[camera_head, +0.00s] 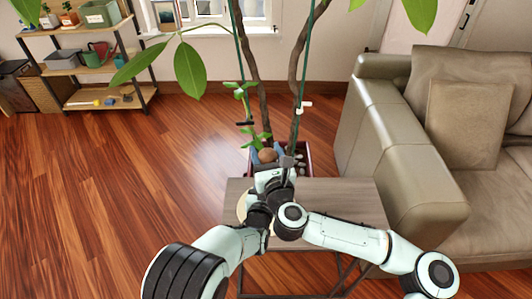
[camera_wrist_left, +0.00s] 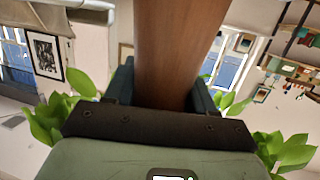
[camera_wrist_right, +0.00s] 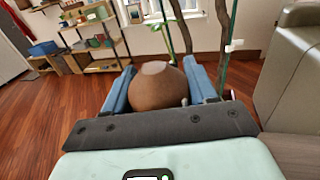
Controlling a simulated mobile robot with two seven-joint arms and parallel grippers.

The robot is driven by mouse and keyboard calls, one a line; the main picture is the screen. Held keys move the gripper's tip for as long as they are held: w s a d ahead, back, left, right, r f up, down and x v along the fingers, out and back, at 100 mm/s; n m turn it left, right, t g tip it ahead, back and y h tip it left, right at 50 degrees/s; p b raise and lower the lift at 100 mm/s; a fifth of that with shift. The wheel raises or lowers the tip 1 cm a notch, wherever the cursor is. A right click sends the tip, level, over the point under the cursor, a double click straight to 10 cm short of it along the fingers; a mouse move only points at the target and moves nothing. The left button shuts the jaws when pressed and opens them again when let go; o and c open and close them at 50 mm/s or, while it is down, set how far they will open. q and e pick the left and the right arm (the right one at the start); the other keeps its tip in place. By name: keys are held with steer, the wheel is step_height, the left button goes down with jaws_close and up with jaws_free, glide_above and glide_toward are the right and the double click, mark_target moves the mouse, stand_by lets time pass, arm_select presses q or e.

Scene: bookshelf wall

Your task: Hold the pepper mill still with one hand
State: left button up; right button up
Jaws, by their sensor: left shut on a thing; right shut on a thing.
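The brown wooden pepper mill shows its round top (camera_head: 267,155) in the head view, just beyond my right gripper (camera_head: 270,162). In the right wrist view the rounded top (camera_wrist_right: 156,88) sits between the two blue fingers of that gripper, which is shut on it. In the left wrist view the mill's smooth body (camera_wrist_left: 172,50) stands between the fingers of my left gripper (camera_wrist_left: 160,92), which is shut on it. The left gripper is hidden behind the arms in the head view. The mill's lower end is hidden there too.
A small wooden table (camera_head: 345,198) lies under my arms, with a pale round item (camera_head: 241,207) partly hidden on it. A potted plant (camera_head: 304,158) with tall stems stands just behind. A sofa (camera_head: 400,150) is close on the right. Open floor (camera_head: 130,185) is left.

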steer(key=shift+d+m+t+h, duration=0.15)
steer(key=shift+m+t+h, duration=0.15)
steer(key=shift+m+h, duration=1.1)
steer(key=shift+n+h, duration=0.3)
steer(key=o, duration=1)
steer(key=shift+o, duration=0.2)
step_height(320, 180, up, 10)
